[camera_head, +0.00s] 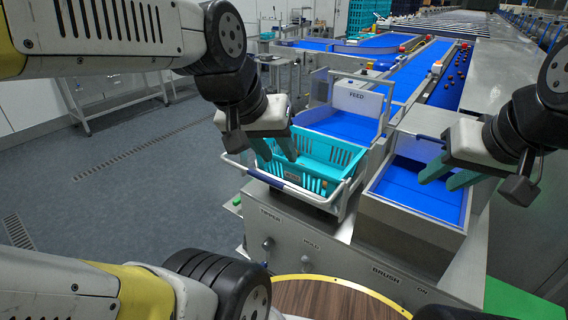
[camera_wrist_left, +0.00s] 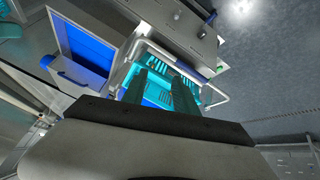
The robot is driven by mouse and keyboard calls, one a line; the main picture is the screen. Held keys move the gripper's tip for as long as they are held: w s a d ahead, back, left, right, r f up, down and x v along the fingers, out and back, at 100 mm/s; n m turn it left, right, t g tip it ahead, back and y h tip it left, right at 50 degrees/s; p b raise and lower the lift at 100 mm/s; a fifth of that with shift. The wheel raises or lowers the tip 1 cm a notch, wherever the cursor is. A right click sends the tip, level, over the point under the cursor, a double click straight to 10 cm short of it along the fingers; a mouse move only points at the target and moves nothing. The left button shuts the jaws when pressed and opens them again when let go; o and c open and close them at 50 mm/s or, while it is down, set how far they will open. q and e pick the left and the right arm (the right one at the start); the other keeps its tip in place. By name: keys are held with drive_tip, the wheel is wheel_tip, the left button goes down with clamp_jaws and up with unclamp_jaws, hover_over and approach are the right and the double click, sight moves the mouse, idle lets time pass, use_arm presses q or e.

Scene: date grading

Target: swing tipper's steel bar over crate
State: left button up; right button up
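A teal crate (camera_head: 335,158) sits in the tipper at the near end of the feed line; it also shows in the left wrist view (camera_wrist_left: 158,92). A steel bar with a dark blue sleeve (camera_head: 285,187) runs along the crate's near side, below its rim, not across its top. My left gripper (camera_head: 275,150) is open over the crate's left part, with its fingers apart and no object between them. Its fingers (camera_wrist_left: 160,92) partly cover the crate in the wrist view. My right gripper (camera_head: 447,178) hangs over the blue-lined bin to the right, fingers apart and empty.
The blue-lined bin (camera_head: 420,190) stands right of the crate. The white FEED panel (camera_head: 357,98) rises behind it, beside a pale frame. Knobs marked TIPPER and HOLD are on the steel front (camera_head: 300,250). Open floor (camera_head: 150,200) lies left.

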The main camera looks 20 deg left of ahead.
use_arm(q)
drive_tip(key=w+a+f+n+g+y, duration=0.1)
drive_tip(key=w+a+f+n+g, duration=0.1)
drive_tip(key=w+a+n, duration=0.35)
drive_tip(key=n+g, duration=0.2)
drive_tip(key=n, duration=0.6)
approach(262, 177)
drive_tip(key=x, duration=0.7)
drive_tip(key=shift+w+d+f, duration=0.15)
drive_tip(key=shift+w+f, duration=0.1)
drive_tip(key=shift+f, duration=0.1)
clamp_jaws()
